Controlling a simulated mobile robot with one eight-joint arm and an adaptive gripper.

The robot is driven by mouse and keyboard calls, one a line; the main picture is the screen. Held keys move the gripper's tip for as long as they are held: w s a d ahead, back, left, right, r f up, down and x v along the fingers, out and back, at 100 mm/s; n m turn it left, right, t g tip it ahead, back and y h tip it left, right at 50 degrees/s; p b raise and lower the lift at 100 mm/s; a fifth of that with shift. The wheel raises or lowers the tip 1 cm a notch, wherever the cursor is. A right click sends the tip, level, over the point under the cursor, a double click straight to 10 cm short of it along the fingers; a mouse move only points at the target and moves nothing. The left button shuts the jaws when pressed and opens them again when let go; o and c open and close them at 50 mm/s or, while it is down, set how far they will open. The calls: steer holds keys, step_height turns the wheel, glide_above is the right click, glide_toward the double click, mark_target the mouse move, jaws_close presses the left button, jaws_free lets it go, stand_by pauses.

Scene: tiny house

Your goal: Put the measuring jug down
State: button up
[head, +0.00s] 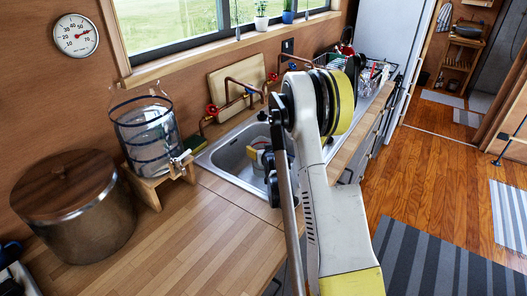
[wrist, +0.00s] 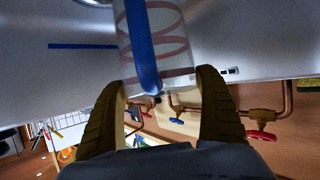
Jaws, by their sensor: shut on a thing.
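My gripper (wrist: 166,82) is shut on the measuring jug (wrist: 174,52) in the wrist view. The jug is clear with reddish rings and has a blue handle (wrist: 143,45) between my two dark yellow fingers. Grey metal of the sink (wrist: 225,40) lies around and beyond the jug. In the head view my gripper (head: 262,158) is down at the sink (head: 216,157), partly behind my arm. The jug cannot be made out clearly there. I cannot tell whether its base touches the sink.
Copper taps with red handles (head: 212,109) stand behind the sink. A glass dispenser (head: 150,135) on a wooden stand and a large lidded pot (head: 72,205) are at the left. The wooden counter (head: 190,235) in front is clear. A dish rack (head: 375,72) stands beyond the sink.

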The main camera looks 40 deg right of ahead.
steer(key=o, duration=1.2)
steer(key=shift+o, duration=0.2)
steer(key=p+v, duration=0.2)
steer(key=v, duration=0.5)
steer(key=shift+w+r, duration=0.1)
steer(key=shift+s+a+r, duration=0.15)
steer(key=shift+s, duration=0.05)
steer(key=s+a+r+n+g+y, duration=0.1)
steer(key=s+a+r+y, duration=0.15)
steer(key=a+r, duration=0.45)
steer(key=s+a+r+n+g+y, duration=0.15)
steer(key=s+a+r, duration=0.35)
steer(key=a, duration=0.5)
steer(key=s+a+r+n+g+y, duration=0.1)
steer(key=s+a, duration=0.5)
steer(key=s, duration=0.4)
steer(key=s+a+r+n+g, duration=0.1)
steer(key=s+a+r, duration=0.1)
steer(key=s+a, duration=0.5)
steer(key=s, duration=0.2)
steer(key=shift+s+a+n+y, duration=0.2)
steer(key=shift+s+n+y, duration=0.15)
steer(key=shift+s+y, duration=0.05)
